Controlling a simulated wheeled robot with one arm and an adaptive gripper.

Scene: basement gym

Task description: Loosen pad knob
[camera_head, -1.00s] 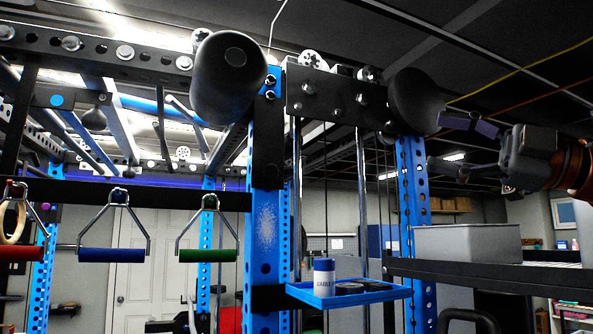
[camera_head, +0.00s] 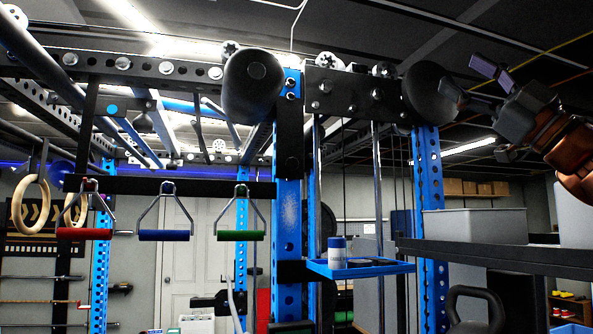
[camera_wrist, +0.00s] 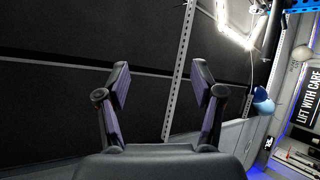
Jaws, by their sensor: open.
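Two black roller pads sit high on the blue rack, a left pad (camera_head: 252,85) and a right pad (camera_head: 432,92). Pale star-shaped knobs show along the rack top: one above the left pad (camera_head: 231,48), one above the black plate (camera_head: 326,60), and one left of the right pad (camera_head: 384,70). I cannot tell which is the pad knob. My gripper (camera_head: 472,85) is open and empty, just right of the right pad in the picture; whether it touches is unclear. In the wrist view, my gripper (camera_wrist: 160,85) has nothing between its fingers, and no knob shows.
A grey bin (camera_head: 475,226) stands on a dark shelf (camera_head: 490,255) under my arm. Handles with red, blue and green (camera_head: 240,236) grips hang left.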

